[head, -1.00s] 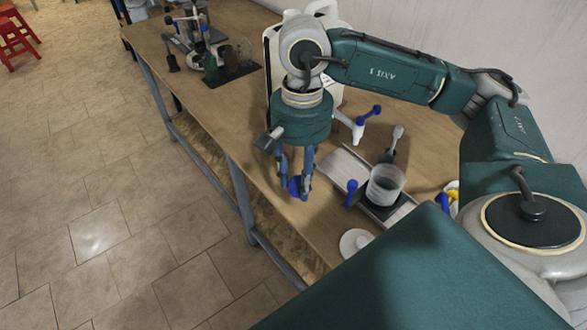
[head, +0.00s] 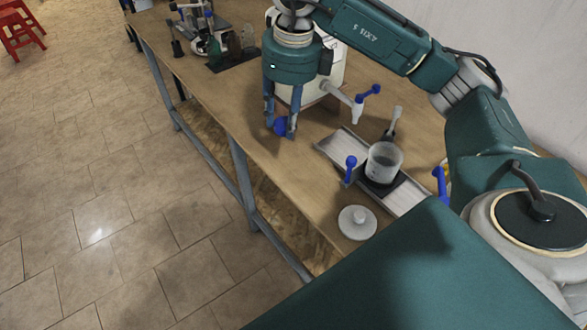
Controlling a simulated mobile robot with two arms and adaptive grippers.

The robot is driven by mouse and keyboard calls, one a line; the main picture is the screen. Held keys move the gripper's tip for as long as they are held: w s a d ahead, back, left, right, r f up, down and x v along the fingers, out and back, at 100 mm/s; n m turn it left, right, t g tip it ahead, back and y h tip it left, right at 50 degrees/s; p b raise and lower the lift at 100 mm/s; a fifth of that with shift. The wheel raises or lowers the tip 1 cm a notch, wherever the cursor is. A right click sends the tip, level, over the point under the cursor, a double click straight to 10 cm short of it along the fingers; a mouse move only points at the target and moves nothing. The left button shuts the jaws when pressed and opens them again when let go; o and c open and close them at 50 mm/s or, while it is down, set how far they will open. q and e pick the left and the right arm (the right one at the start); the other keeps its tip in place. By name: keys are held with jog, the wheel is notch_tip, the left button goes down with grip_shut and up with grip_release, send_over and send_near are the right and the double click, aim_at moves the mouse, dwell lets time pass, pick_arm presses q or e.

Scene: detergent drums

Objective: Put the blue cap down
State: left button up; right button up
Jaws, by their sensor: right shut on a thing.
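The blue cap (head: 281,127) is between the fingertips of my right gripper (head: 281,131), which is shut on it. The gripper points down over the front part of the wooden table (head: 215,98), left of the white drum's spigot. I cannot tell whether the cap touches the table top. My left gripper is not in the head view.
A white drum (head: 325,75) with a blue-handled spigot (head: 366,92) stands behind the gripper. A white round lid (head: 357,222) lies near the front edge. Lab apparatus (head: 205,35) stands at the far end.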

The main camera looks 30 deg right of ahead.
jog(key=w+d+m, duration=0.2)
jog(key=d+m, duration=0.1)
jog(key=m, duration=0.4)
jog(key=m+h, duration=0.1)
jog(key=m, duration=0.3)
send_over(293, 168)
jog(key=f, duration=0.9)
jog(key=f+p, duration=0.1)
jog(key=f, duration=0.4)
jog(key=shift+s+f, duration=0.25)
jog(key=shift+s, duration=0.05)
notch_tip(293, 168, down, 4)
jog(key=shift+f+p, duration=0.2)
jog(key=shift+p, duration=0.2)
jog(key=o, duration=0.7)
jog(key=shift+f, duration=0.1)
